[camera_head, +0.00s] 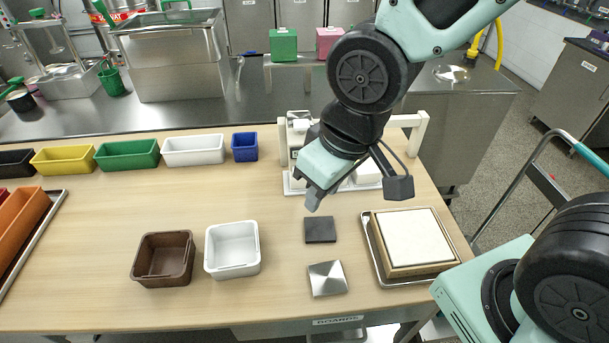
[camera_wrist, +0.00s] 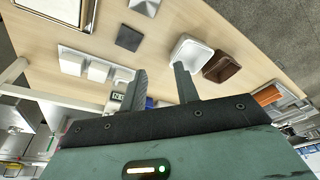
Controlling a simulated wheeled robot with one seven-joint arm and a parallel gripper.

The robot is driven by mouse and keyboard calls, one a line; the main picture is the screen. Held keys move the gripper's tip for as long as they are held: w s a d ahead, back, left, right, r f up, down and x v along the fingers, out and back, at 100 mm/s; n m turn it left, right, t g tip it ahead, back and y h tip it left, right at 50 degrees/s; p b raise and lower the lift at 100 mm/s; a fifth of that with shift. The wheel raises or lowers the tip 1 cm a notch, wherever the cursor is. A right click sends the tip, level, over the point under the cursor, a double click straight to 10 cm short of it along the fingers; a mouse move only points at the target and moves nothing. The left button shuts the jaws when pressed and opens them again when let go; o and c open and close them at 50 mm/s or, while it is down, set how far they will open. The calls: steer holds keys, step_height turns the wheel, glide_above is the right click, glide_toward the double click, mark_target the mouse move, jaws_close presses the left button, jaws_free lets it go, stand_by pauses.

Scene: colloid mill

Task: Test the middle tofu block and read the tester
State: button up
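A white tray (camera_wrist: 84,54) carries white tofu blocks in the wrist view. The middle tofu block (camera_wrist: 98,71) sits between a block at the tray's end (camera_wrist: 71,63) and one partly behind my finger. In the head view my arm hides much of the tray (camera_head: 295,187); one white block (camera_head: 368,172) shows to its right. The white tester frame (camera_head: 422,131) stands over the tray's back. A small dark-lettered readout (camera_wrist: 117,97) shows in the wrist view, too small to read surely. My gripper (camera_head: 313,201) is open and empty above the table; its fingers (camera_wrist: 161,78) are apart.
A dark square plate (camera_head: 320,230), a steel plate (camera_head: 327,279), a brown bin (camera_head: 163,259) and a white bin (camera_head: 232,250) stand in front. A wooden-framed white board (camera_head: 414,237) lies at right. Coloured bins (camera_head: 128,155) line the back left. The table's left middle is clear.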

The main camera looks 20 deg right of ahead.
steer(key=w+d+f+m+t+y+b, duration=0.25)
steer(key=w+f+b, duration=0.3)
steer(key=w, duration=0.35)
steer(key=w+d+f+m+t+y+b, duration=0.2)
steer(key=w+f+m+t+y+b, duration=0.15)
steer(key=w+f, duration=0.4)
steer(key=w+d+m+t+y+b, duration=0.25)
steer(key=d+m+y+b, duration=0.25)
steer(key=d+y+b, duration=0.25)
steer(key=shift+y, duration=0.25)
steer(key=f+b, duration=0.1)
steer(key=f, duration=0.4)
steer(key=s+f+b, duration=0.1)
steer(key=f, duration=0.1)
steer(key=shift+a+f+b, duration=0.35)
steer(key=shift+f, duration=0.05)
steer(key=shift+r+x, duration=0.15)
steer(key=shift+x, duration=1.75)
steer(key=shift+r+x, duration=0.1)
steer(key=shift+x, duration=1.85)
steer(key=shift+w+d, duration=0.1)
